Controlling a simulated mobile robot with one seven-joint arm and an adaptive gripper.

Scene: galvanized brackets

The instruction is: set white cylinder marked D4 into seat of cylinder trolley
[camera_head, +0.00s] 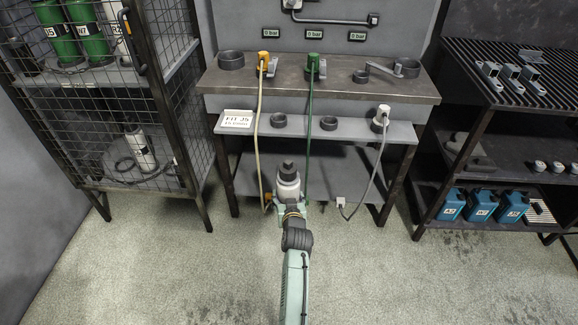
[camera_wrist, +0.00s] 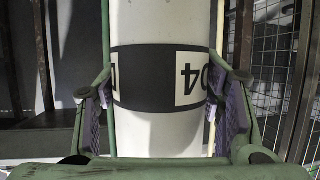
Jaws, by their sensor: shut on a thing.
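The white cylinder (camera_head: 289,184), with a dark cap on top, stands upright in my gripper (camera_head: 290,205), in front of the workbench. In the wrist view the cylinder (camera_wrist: 160,138) fills the middle. Its black band carries a partly hidden white label that appears upside down and reads like D4. My gripper's fingers (camera_wrist: 160,105) press on both sides of it. The cylinder's lower end is hidden by the gripper in the head view. I cannot identify a cylinder trolley or its seat in either view.
The workbench (camera_head: 340,85) has black rings and hanging hoses. A mesh cage (camera_head: 165,100) at left holds green cylinders (camera_head: 55,32) and a white cylinder (camera_head: 140,150). A rack (camera_head: 480,112) at right holds blue canisters (camera_head: 482,206). The floor (camera_head: 160,270) at front left is clear.

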